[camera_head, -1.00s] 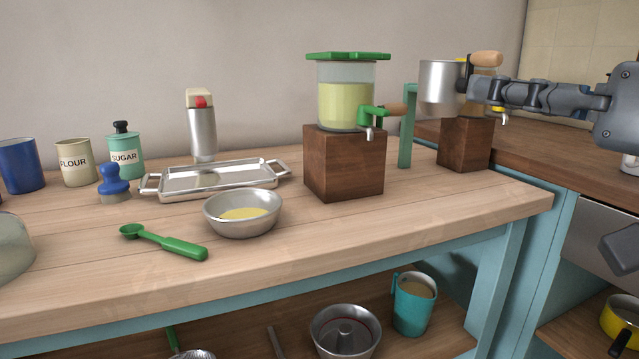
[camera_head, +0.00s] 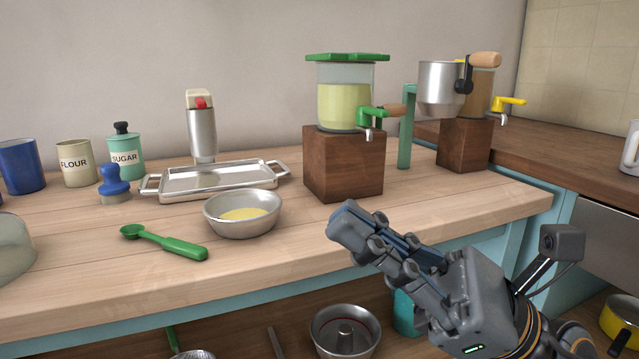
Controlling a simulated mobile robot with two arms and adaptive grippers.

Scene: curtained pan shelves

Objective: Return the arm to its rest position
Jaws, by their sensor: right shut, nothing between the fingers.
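My right gripper (camera_head: 352,222) is shut and empty. It is in the lower right of the head view, in front of the wooden table's (camera_head: 300,262) front edge, and points up and to the left. Its arm comes in from the bottom right. It hides most of a teal mug (camera_head: 404,312) on the lower shelf. My left gripper is not in view.
A dispenser (camera_head: 345,105) with a green tap stands on a wooden block (camera_head: 344,165). A metal bowl (camera_head: 242,226), a green scoop (camera_head: 180,247) and a silver tray (camera_head: 215,180) are left of my gripper.

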